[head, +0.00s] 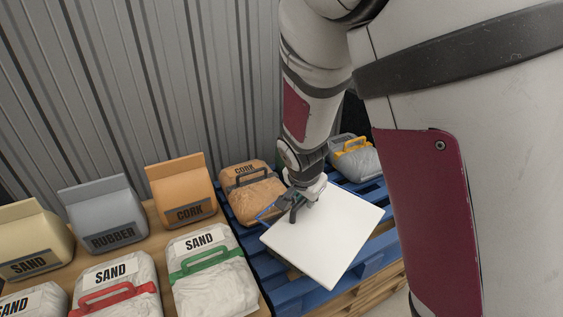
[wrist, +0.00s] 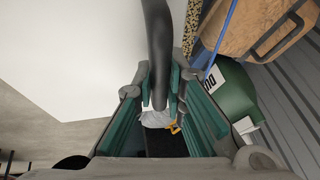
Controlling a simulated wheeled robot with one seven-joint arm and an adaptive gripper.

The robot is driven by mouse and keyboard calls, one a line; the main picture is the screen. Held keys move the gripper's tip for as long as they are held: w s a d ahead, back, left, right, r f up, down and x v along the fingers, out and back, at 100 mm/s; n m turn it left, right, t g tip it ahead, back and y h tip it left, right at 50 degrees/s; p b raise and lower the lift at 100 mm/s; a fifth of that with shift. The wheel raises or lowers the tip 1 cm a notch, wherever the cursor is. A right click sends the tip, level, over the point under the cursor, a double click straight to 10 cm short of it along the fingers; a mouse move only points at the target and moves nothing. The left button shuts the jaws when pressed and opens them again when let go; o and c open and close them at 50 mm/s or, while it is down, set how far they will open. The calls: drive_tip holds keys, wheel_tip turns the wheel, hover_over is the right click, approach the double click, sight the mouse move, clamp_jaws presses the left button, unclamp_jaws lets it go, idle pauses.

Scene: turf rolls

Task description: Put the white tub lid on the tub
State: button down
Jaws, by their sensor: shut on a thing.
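The white lid (head: 325,235) is a flat square panel over the blue pallet in the head view, seen from above and turned at an angle. My gripper (head: 298,205) is at its upper left part. In the wrist view the lid (wrist: 65,60) fills the upper left, and my gripper (wrist: 160,88) is closed around a dark curved bar, which looks like the lid's handle. A thin blue edge (head: 268,214) shows beside the lid; I cannot tell whether it is the tub's rim. The tub is mostly hidden, and I cannot tell whether the lid touches it.
A brown cork bag (head: 252,190) lies close behind my gripper, and a grey bag with a yellow handle (head: 355,158) lies farther right. A white sand bag with a green handle (head: 208,268) is to the left. The blue pallet (head: 378,250) is bare along its right side.

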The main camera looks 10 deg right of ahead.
drive_tip(key=w+f+b, duration=0.3)
drive_tip(key=w+f, duration=0.1)
drive_tip(key=w, duration=0.7)
drive_tip(key=shift+w+a+f, duration=0.25)
drive_tip(key=shift+w+f, duration=0.05)
drive_tip(key=shift+w, duration=0.1)
drive_tip(key=c, duration=1.6)
unclamp_jaws()
drive_tip(key=shift+c, duration=0.2)
